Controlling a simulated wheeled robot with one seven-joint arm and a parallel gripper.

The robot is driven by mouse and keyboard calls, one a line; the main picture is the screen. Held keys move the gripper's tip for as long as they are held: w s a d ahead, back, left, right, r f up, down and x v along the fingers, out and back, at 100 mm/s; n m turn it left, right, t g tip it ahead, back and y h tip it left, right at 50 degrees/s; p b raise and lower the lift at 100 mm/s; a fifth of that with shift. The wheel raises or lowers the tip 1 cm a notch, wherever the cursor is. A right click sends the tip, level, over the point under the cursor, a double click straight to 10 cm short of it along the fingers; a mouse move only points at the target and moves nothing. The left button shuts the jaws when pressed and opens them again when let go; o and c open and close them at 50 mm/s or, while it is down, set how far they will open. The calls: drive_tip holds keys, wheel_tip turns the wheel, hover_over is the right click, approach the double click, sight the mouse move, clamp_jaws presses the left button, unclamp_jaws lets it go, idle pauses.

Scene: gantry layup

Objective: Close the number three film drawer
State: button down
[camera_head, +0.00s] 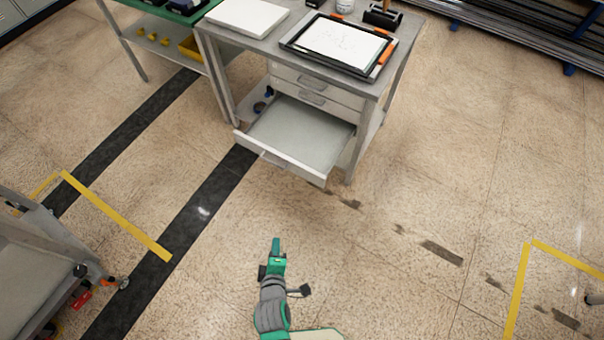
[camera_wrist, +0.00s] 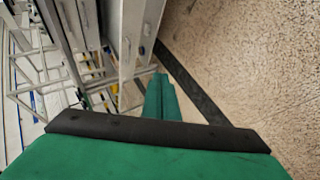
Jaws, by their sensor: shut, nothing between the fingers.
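The open film drawer (camera_head: 302,136) is the lowest of three drawers in the grey cabinet under the work table. It is pulled far out toward me and looks empty. Its front panel (camera_head: 278,162) carries a handle. The two drawers above it are shut. No drawer number can be read. My gripper (camera_head: 276,245) is shut and empty, in front of the drawer and apart from it in the head view. In the wrist view the green fingers (camera_wrist: 161,98) are together, with pale drawer or cabinet panels (camera_wrist: 128,40) beyond them, partly cut off.
A tray with a white sheet (camera_head: 345,45) and a white slab (camera_head: 247,17) lie on the table (camera_head: 222,36). A green-topped bench stands at left. A grey cart (camera_head: 35,265) is at lower left. The floor between my gripper and the drawer is clear.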

drive_tip(key=w+f+n+g+h, duration=0.2)
drive_tip(key=w+f+n, duration=0.1)
drive_tip(key=w+n, duration=0.65)
drive_tip(key=n+g+h, duration=0.2)
drive_tip(key=n+h, duration=0.1)
drive_tip(key=n, duration=0.1)
approach(305, 171)
drive_tip(key=x, duration=0.5)
drive_tip(key=shift+s+f, duration=0.25)
drive_tip(key=shift+s, duration=0.05)
drive_tip(key=shift+w+d, duration=0.2)
drive_tip(key=shift+w, duration=0.05)
drive_tip(key=shift+w, duration=0.1)
